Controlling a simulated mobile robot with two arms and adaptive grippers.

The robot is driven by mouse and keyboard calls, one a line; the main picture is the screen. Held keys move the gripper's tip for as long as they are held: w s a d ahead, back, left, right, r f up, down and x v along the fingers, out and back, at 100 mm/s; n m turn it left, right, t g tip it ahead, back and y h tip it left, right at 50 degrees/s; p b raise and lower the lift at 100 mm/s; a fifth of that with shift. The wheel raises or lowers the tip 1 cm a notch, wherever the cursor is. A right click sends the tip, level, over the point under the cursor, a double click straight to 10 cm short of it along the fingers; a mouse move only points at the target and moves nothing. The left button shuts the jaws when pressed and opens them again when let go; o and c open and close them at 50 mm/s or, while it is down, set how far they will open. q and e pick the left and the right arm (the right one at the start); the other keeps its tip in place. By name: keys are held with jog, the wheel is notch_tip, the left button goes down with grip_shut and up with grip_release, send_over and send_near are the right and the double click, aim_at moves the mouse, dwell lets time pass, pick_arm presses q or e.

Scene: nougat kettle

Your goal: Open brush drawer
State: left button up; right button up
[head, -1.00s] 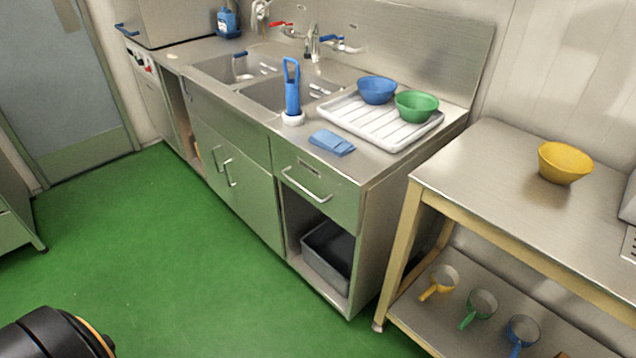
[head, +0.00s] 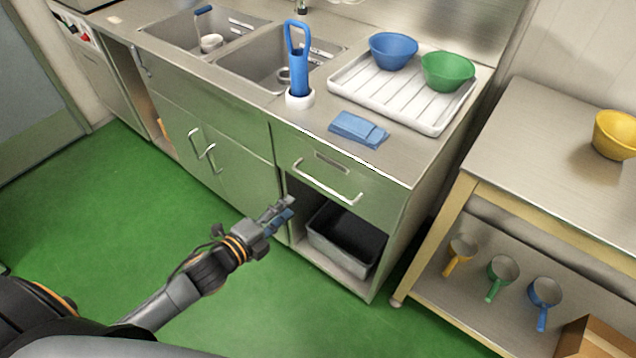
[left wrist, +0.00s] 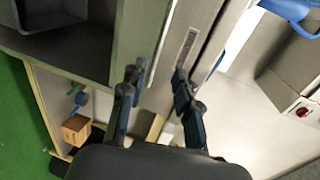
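My right gripper is not in view.
An open compartment below the drawer holds a grey bin (head: 345,242). A blue-handled brush (head: 298,70), blue cloth (head: 358,129) and white drainer (head: 400,97) with two bowls stand on the counter. A side table (head: 540,140) is at right. Green floor (head: 110,210) is clear at left.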

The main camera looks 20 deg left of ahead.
pick_arm(q)
send_near(319, 184)
jog(key=w, duration=0.2)
jog(key=x, duration=0.8)
jog(key=shift+w+d+f, duration=0.1)
jog(key=shift+d+f, duration=0.15)
jog(key=shift+f, duration=0.2)
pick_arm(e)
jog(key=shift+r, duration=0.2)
pick_arm(q)
jog(key=shift+c, duration=0.4)
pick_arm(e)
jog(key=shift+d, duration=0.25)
pick_arm(q)
grip_shut()
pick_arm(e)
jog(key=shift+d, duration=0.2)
